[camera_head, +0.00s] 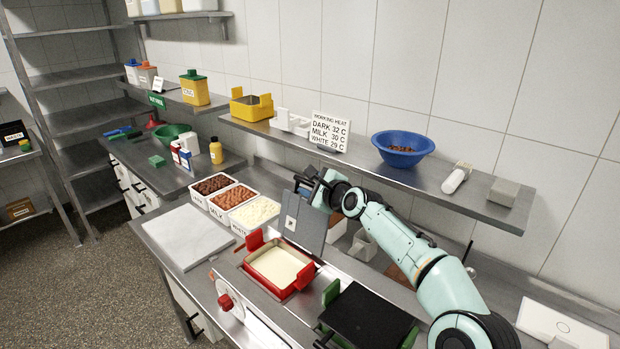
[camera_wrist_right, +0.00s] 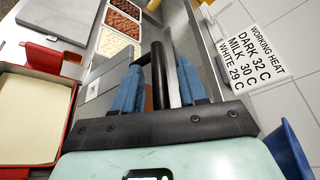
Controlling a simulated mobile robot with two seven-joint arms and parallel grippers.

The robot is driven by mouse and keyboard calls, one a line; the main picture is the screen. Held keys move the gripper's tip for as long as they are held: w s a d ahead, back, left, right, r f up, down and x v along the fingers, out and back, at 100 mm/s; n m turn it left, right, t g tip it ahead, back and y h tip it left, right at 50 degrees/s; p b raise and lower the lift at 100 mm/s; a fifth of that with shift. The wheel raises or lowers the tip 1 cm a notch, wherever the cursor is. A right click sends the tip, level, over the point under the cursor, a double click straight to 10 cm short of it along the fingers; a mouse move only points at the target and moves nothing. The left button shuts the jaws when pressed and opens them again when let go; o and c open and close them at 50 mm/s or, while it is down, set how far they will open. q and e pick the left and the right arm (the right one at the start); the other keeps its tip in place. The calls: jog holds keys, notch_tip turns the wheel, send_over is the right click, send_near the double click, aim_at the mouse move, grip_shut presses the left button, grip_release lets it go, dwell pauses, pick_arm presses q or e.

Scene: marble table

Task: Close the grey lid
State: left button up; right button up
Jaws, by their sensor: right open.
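The grey lid (camera_head: 303,222) stands raised, nearly upright, at the back edge of the red-handled pan (camera_head: 268,286) that holds a cream-coloured mass. In the right wrist view the grey lid (camera_wrist_right: 97,103) shows at the left, beside the pan (camera_wrist_right: 30,118). My right gripper (camera_head: 312,188) is at the top of the lid. Its blue fingers (camera_wrist_right: 160,84) are apart, with a dark bar (camera_wrist_right: 161,72), seemingly the lid's handle, between them. I cannot tell whether they touch it. My left gripper is out of view.
White tubs (camera_head: 255,212) of dark, milk and white pieces stand left of the lid. A shelf (camera_head: 440,181) with a blue bowl (camera_head: 403,147) and a sign (camera_head: 329,131) runs behind my right arm. A black-topped, green-handled pan (camera_head: 367,318) is at the front right. A white board (camera_head: 182,235) lies left.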

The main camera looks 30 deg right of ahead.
jog(key=shift+w, duration=0.1)
grip_shut()
jog(key=shift+s+a+r, duration=0.15)
jog(key=shift+s+a, duration=0.1)
jog(key=shift+a, duration=0.5)
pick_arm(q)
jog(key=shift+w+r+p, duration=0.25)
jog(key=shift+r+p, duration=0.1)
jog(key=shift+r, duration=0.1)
pick_arm(e)
jog(key=s+a+f+n+t+h, duration=0.1)
jog(key=s+a+n, duration=0.3)
jog(key=a, duration=0.5)
jog(key=shift+t, duration=0.4)
grip_release()
jog(key=shift+w, duration=0.1)
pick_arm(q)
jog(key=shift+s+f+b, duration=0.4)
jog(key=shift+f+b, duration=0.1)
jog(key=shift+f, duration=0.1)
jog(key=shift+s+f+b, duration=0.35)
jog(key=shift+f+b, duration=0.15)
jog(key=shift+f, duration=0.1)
pick_arm(e)
jog(key=s+r, duration=0.1)
jog(key=s, duration=1.2)
jog(key=shift+s, duration=0.2)
